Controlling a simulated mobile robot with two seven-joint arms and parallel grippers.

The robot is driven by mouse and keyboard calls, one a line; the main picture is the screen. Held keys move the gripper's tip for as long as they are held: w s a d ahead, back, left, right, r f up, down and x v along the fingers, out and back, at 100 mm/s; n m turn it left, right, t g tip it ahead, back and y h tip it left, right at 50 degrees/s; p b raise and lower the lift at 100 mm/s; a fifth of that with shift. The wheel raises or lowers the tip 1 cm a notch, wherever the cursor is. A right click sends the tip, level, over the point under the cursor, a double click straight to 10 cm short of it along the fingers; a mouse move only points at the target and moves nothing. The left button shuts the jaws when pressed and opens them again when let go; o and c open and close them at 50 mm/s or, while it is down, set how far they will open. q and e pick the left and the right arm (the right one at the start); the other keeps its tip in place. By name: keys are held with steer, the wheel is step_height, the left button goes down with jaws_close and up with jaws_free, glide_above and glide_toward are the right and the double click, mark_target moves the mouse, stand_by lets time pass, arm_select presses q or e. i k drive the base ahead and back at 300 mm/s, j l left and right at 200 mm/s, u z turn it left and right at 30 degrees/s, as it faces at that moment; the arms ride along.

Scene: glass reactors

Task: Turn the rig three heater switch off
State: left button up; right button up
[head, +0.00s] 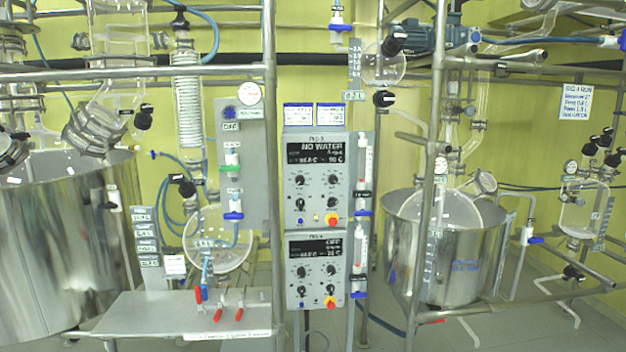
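The upper control box (290,163) on the central frame has a label that seems to read "RIG 3". Neither of my grippers is in view.
A similar box (291,262), seemingly "RIG 4", hangs directly below. Large steel vessels stand left (60,240) and right (465,265). Upright pipes (268,120) flank the boxes; their fronts are unobstructed.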

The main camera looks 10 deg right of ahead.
mark_target(331, 201)
steer(key=i+l, duration=0.1)
steer(key=i, duration=1.05)
steer(key=j+u, duration=0.05)
